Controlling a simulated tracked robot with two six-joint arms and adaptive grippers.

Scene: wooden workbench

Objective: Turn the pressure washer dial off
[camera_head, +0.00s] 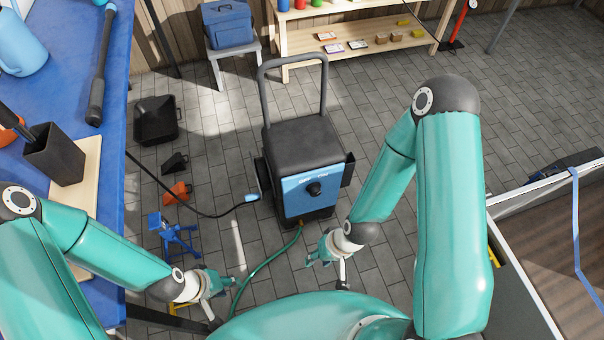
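The pressure washer (303,150) stands on the tiled floor in the middle of the head view, with a dark grey body, a tall handle and a blue front panel. Its black dial (314,188) sits on that panel; its pointer setting is too small to read. My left gripper (222,284) is low at the left, apart from the washer and in front of it. My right gripper (322,252) is just in front of and below the panel, closer to the dial but apart from it. Both grippers look empty; their finger openings are too small to judge.
A blue stand (172,236) is on the floor at left. A blue-covered bench (112,165) fills the left edge; a wooden bed (560,240) is at right.

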